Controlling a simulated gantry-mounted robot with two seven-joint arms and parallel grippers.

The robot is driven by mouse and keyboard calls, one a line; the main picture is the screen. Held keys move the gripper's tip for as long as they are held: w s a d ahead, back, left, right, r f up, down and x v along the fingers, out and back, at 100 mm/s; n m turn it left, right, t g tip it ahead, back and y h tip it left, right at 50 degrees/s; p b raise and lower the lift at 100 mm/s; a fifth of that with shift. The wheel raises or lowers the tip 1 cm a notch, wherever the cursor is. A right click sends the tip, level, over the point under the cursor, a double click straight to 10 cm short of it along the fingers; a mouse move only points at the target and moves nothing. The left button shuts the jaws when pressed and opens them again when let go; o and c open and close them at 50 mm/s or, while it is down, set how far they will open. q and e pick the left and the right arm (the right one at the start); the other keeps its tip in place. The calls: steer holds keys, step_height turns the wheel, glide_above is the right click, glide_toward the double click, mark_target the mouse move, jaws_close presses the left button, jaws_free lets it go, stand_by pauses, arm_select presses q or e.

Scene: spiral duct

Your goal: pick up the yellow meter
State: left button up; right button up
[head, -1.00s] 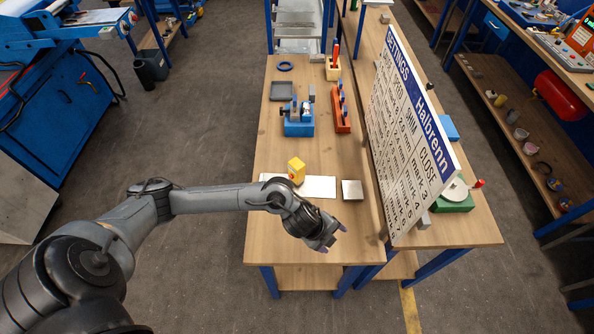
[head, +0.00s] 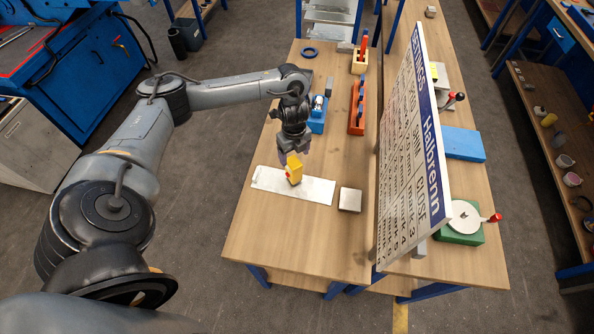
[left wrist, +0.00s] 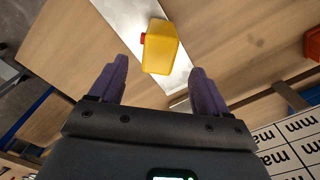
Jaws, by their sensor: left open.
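The yellow meter (head: 294,171) stands on a flat white plate (head: 318,190) on the wooden table, with a red part on its left side. My left gripper (head: 292,160) is open, just behind and above the meter in the head view. In the left wrist view the yellow meter (left wrist: 160,47) lies ahead of the two purple fingers, between their lines. Its red part (left wrist: 143,38) faces left there. The fingers (left wrist: 158,85) appear apart from the meter, with nothing between them. My right gripper is not in view.
A grey metal block (head: 350,199) lies right of the white plate. A blue fixture (head: 317,117) and an orange rack (head: 357,108) stand farther back. A large sign board (head: 412,150) rises along the table's right side. The front of the table is clear.

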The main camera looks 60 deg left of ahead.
mark_target(294, 162)
arm_select(q)
steer(key=shift+s+f, duration=0.1)
steer(key=shift+f, duration=3.5)
steer(key=shift+a, duration=0.1)
steer(key=c, duration=1.3)
steer(key=shift+r, duration=0.1)
